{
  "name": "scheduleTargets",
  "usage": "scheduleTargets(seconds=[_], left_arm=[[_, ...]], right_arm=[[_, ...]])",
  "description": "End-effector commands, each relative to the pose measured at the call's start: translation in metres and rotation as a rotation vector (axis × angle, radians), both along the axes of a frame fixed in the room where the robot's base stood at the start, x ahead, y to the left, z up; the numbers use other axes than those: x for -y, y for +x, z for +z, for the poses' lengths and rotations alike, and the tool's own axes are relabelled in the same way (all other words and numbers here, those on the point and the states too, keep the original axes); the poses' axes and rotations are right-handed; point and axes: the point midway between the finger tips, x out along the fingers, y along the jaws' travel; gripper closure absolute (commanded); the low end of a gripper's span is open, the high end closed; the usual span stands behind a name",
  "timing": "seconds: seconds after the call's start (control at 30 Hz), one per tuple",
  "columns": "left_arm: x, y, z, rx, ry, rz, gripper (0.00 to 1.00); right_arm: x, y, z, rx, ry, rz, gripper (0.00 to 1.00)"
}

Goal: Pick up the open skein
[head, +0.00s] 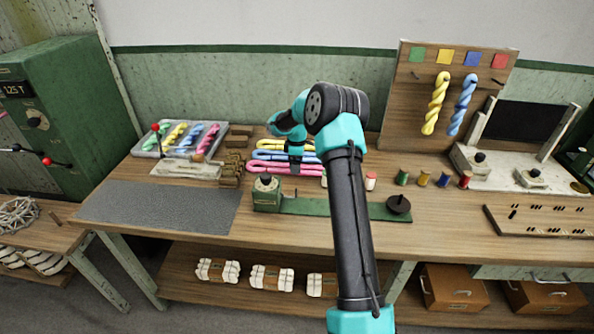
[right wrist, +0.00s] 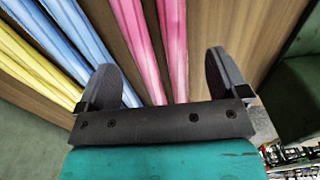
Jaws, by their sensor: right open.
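Three open, untwisted skeins lie side by side on the wooden table: yellow (head: 268,143), blue (head: 262,155) and pink (head: 262,167), the pink one nearest the front. My right gripper (head: 295,171) is over the pink skein, pointing down, and hides part of the skeins. In the right wrist view the right gripper (right wrist: 162,72) is open, with both strands of the pink skein (right wrist: 143,45) showing between its fingers. Blue strands (right wrist: 75,30) and yellow strands (right wrist: 25,60) run to the left of the fingers. Whether the fingers touch the pink skein is unclear. My left gripper is not seen.
A green winding base (head: 340,208) with a dark knob stands just in front of the skeins. A tray (head: 150,142) of twisted skeins and wooden blocks (head: 231,165) lie left. Thread spools (head: 402,177) stand right. A pegboard (head: 410,75) holds twisted yellow and blue skeins.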

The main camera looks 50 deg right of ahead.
Motion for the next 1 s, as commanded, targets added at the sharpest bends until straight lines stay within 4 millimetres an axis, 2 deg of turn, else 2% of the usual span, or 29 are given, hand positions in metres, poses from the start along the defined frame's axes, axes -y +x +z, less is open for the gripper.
scheduleTargets(seconds=[0.1,0.2,0.7,1.0], left_arm=[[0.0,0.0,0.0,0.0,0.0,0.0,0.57],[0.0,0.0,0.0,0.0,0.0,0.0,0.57],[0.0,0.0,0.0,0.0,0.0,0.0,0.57],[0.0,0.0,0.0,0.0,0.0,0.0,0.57]], right_arm=[[0.001,0.0,-0.018,-0.002,0.001,-0.001,0.08],[0.001,0.0,-0.026,-0.001,0.001,0.0,0.08],[0.0,0.0,-0.027,0.0,0.0,0.0,0.08],[0.0,0.0,-0.027,0.0,0.0,0.0,0.35]])
